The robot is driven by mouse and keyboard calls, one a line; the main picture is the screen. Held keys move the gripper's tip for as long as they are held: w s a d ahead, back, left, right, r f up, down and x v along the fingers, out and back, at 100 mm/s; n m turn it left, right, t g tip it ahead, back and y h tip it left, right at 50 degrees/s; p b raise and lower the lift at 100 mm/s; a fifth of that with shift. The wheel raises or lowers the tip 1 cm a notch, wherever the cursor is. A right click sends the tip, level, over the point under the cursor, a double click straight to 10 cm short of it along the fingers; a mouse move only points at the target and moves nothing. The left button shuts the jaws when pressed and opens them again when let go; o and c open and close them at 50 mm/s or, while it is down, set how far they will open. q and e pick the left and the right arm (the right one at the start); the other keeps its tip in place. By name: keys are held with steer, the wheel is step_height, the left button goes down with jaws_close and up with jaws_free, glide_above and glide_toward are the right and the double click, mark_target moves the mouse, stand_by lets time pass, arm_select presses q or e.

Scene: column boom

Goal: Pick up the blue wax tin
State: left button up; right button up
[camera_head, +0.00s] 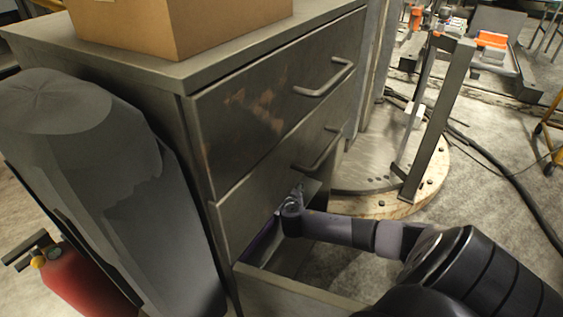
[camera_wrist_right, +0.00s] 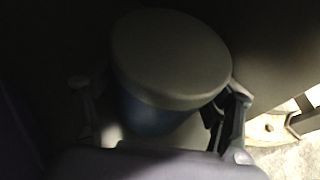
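The blue wax tin (camera_wrist_right: 150,118) shows in the right wrist view as a round tin with a grey lid and a dark blue side, in deep shadow. My right gripper (camera_wrist_right: 162,102) has one finger on each side of it. A gap shows between the left finger and the tin; the right finger is close to it, and contact is unclear. In the head view my right gripper (camera_head: 292,203) reaches into the open lower drawer (camera_head: 290,294) of a metal cabinet. The tin is hidden there. My left gripper is not in view.
The cabinet (camera_head: 255,125) has closed drawers with bar handles above the open one. A cardboard box (camera_head: 180,30) sits on top. A red fire extinguisher (camera_head: 80,285) stands at lower left. A round wooden base (camera_head: 425,195) with a metal frame is at right.

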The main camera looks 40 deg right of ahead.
steer(key=c, duration=1.2)
steer(key=shift+r, duration=0.1)
